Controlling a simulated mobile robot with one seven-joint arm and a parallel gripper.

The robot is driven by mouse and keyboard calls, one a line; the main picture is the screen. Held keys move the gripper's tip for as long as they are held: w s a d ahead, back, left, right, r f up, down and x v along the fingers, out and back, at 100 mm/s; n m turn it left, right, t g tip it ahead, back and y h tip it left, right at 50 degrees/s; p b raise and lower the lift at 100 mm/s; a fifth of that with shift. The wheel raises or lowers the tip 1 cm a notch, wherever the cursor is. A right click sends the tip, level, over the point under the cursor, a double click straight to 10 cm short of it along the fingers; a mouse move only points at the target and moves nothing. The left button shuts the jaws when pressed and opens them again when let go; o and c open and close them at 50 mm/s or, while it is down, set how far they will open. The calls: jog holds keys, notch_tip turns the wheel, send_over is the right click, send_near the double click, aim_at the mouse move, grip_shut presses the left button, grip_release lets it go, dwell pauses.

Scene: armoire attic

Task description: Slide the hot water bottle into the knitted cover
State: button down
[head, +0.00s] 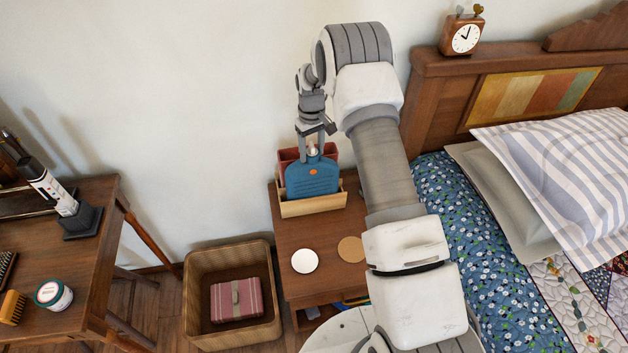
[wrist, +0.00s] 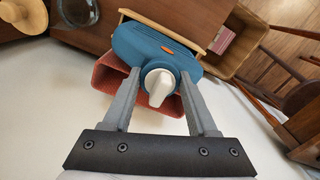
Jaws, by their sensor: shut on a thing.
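The blue hot water bottle (head: 312,178) stands upright at the light wooden holder (head: 312,207) on the bedside table. My gripper (head: 313,140) is above it, shut on its neck. In the wrist view my gripper (wrist: 160,105) has a finger on each side of the white stopper (wrist: 158,86). The red cover (head: 288,156) stands behind the bottle, on the wall side; it also shows in the wrist view (wrist: 108,78). The bottle body (wrist: 150,45) looks in front of the cover, not inside it. Its lower edge is partly hidden by the holder's front wall.
A white disc (head: 305,261) and a cork coaster (head: 351,249) lie on the bedside table (head: 325,232). A woven basket (head: 190,310) with a pink striped case (head: 236,300) is on the floor at left. The bed (head: 490,270) is at right, a desk (head: 95,270) at far left.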

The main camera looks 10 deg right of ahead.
jog(key=shift+w+r+p, duration=0.1)
jog(key=shift+r+p, duration=2.95)
jog(key=shift+r, duration=3.05)
notch_tip(320, 180, up, 8)
jog(key=s+m+p, duration=0.1)
jog(key=m+p, duration=0.1)
jog(key=p, duration=0.3)
jog(key=w+r+n+p, duration=0.2)
jog(key=w, duration=0.5)
jog(key=shift+w+r, duration=0.25)
jog(key=shift+w, duration=0.1)
jog(key=shift+f, duration=0.6)
